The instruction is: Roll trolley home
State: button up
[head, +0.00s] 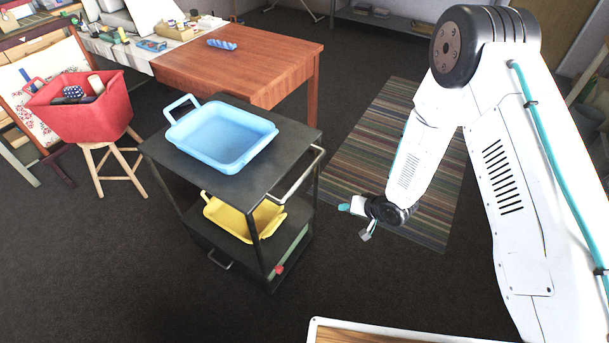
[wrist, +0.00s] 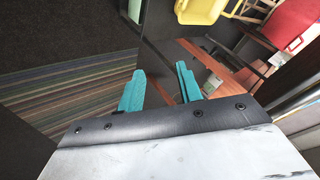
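The trolley (head: 248,186) is a dark two-shelf cart standing on the grey floor in the head view. A pale bar handle (head: 303,180) is on its right side. A blue basket (head: 222,161) sits on the top shelf, and a yellow basket (head: 225,222) sits on the lower shelf. A small red part (head: 279,270) shows low at the trolley's near corner.
A red basket (head: 84,112) rests on a stool (head: 100,150) at left. The striped rug (head: 400,140) lies at right. A wood-topped surface (head: 400,331) is at the bottom edge. Floor in front of the trolley is clear.

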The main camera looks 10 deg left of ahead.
jog(key=s+a+f+m+y, duration=0.1)
jog(key=s+a+m+y, duration=0.1)
jog(key=a+y, duration=0.35)
jog(key=m+t+y, duration=0.3)
jog(key=y, duration=0.4)
send_near(304, 173)
jog(key=a, duration=0.2)
jog(key=shift+h, duration=0.25)
jog(key=x, duration=0.8)
jog(key=shift+w+d, duration=0.2)
jog(key=shift+w, duration=0.1)
grip_shut()
